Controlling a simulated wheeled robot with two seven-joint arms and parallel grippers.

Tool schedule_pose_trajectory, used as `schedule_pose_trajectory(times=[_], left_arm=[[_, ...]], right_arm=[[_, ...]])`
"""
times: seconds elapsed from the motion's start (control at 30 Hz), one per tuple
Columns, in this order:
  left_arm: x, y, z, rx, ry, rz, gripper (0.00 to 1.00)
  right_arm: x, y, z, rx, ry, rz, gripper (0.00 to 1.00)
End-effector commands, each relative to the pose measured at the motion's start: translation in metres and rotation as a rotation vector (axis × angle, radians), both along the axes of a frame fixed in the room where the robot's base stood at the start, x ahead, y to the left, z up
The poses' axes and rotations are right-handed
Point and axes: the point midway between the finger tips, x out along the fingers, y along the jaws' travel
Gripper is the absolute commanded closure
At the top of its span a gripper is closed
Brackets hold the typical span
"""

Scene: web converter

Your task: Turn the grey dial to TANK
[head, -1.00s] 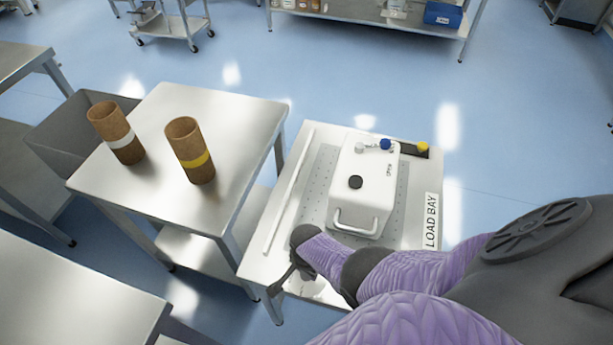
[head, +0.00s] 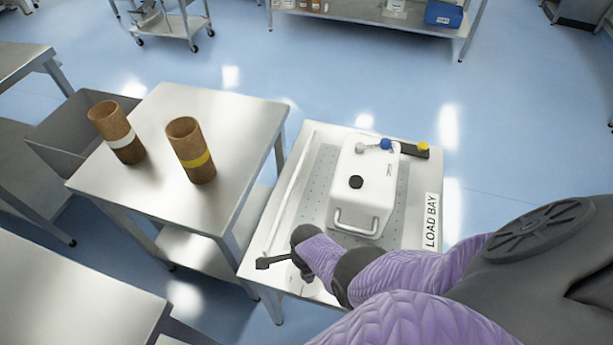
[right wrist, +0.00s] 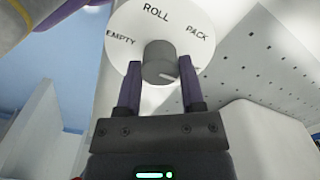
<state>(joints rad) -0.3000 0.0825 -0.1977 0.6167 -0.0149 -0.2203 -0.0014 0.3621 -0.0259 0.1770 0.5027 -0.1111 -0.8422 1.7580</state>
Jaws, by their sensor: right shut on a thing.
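In the right wrist view the grey dial (right wrist: 158,58) sits on a white disc (right wrist: 130,30) marked EMPTY at upper left, ROLL at top and PACK at upper right. A pale line on the dial points to the lower right. My right gripper (right wrist: 159,68) is shut on the dial, one purple finger on each side. In the head view this gripper (head: 265,262) is at the front left of the load bay table; the dial is not visible there. My left gripper is not in view.
A white machine with a handle (head: 365,195) stands on the LOAD BAY table (head: 285,265). The steel table to its left (head: 150,190) holds two brown tubes, one with a white band (head: 117,130), one with a yellow band (head: 190,150). A grey bin (head: 65,140) is beyond.

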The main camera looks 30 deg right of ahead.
Motion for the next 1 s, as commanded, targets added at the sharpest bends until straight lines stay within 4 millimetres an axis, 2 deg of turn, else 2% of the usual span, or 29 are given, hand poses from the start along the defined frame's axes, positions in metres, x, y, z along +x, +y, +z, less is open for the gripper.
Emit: schedule_pose_trajectory(times=[0.53,0.57,0.7,0.93,1.0], left_arm=[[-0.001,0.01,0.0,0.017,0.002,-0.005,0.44],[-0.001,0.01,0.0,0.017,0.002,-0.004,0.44],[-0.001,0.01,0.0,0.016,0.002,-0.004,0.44],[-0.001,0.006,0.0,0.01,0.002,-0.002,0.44],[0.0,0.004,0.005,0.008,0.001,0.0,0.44]], right_arm=[[0.002,-0.002,0.001,-0.004,-0.004,-0.02,1.0],[0.002,-0.002,0.001,-0.004,-0.004,-0.02,0.44],[0.001,-0.001,0.001,-0.003,-0.002,-0.019,0.16],[0.001,-0.001,0.001,-0.002,-0.002,-0.019,0.16],[0.001,-0.001,0.006,-0.002,-0.002,-0.019,0.16]])
